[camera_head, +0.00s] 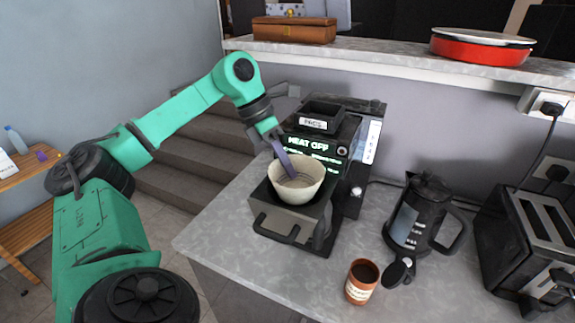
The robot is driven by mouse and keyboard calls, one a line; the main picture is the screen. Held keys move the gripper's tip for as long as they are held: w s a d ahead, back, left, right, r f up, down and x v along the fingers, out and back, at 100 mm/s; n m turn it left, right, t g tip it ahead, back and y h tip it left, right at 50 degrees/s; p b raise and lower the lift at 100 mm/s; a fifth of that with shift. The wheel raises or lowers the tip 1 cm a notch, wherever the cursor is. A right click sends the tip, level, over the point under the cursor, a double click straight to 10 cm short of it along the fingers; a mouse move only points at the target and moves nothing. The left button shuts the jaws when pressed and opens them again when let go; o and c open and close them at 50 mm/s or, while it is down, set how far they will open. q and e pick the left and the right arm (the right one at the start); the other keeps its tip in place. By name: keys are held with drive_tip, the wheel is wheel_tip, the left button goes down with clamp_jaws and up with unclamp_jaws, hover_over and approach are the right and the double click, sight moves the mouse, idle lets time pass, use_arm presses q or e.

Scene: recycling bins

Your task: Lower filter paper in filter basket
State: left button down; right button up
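The filter paper (309,189), a whitish round cup with its open side up, is at the filter basket (268,206). The basket is a dark pulled-out drawer with a handle at the front of the coffee machine. The paper's lower part meets the basket in the picture; I cannot tell whether it rests there or hangs just above. My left gripper (289,172) reaches down from the upper left, one purple finger inside the paper's back-left rim. The other finger is hidden behind the paper wall; the gripper looks shut on that rim. My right gripper is out of view.
The coffee machine (358,172) stands behind the basket, its display reading "HEAT OFF". A black kettle (410,222), a brown cup (361,283) and a toaster (522,238) stand to the right. A wooden box (294,30) and red pan (480,47) sit on the upper shelf. The counter's front left is clear.

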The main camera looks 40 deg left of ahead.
sight(287, 134)
use_arm(q)
drive_tip(key=shift+f, duration=0.1)
drive_tip(key=c, duration=1)
unclamp_jaws()
drive_tip(key=shift+d, duration=0.15)
drive_tip(key=r+p, duration=0.2)
drive_tip(key=r, duration=0.1)
drive_tip(key=shift+a+p, duration=0.2)
drive_tip(key=shift+p, duration=0.15)
wheel_tip(287, 134, up, 5)
drive_tip(key=p, duration=0.5)
drive_tip(key=shift+r, duration=0.1)
drive_tip(key=shift+d, duration=0.1)
